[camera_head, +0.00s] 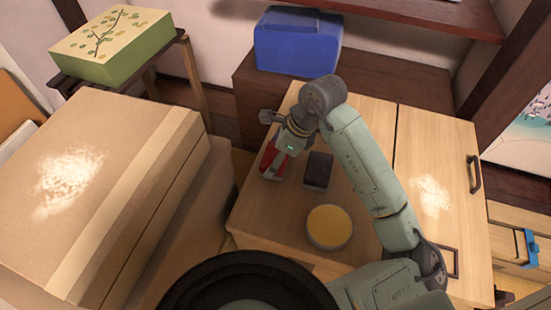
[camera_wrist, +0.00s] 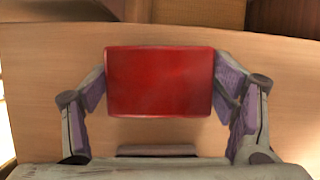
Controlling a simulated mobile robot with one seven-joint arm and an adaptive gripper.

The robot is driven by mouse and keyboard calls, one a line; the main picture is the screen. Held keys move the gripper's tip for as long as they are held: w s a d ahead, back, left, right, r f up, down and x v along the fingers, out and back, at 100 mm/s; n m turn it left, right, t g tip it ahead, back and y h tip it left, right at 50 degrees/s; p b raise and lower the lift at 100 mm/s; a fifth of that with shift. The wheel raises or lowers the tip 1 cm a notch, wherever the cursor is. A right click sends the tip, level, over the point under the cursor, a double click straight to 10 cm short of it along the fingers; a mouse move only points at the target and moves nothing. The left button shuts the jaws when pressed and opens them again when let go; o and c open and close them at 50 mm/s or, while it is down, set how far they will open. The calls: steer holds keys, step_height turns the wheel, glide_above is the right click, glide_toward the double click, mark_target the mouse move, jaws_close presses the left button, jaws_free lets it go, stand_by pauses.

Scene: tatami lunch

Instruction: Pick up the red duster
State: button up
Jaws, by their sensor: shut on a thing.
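The red duster (camera_wrist: 160,80) is a red block with rounded corners. In the wrist view it sits between the two purple-padded fingers of my gripper (camera_wrist: 160,88), with a finger against each side. In the head view the red duster (camera_head: 270,161) shows partly under my gripper (camera_head: 272,166), near the left edge of the wooden table top (camera_head: 258,213). The arm hides some of it. I cannot tell whether it rests on the wood or is slightly raised.
A dark block (camera_head: 318,170) stands just right of the duster. A round yellow-topped container (camera_head: 329,226) is nearer the front. A blue box (camera_head: 298,42) stands behind. A large cardboard box (camera_head: 120,170) and a green box (camera_head: 110,45) are at left. White powder (camera_head: 431,196) lies at right.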

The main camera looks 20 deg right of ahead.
steer(key=c, duration=0.3)
step_height(320, 180, up, 10)
steer(key=shift+b, duration=0.3)
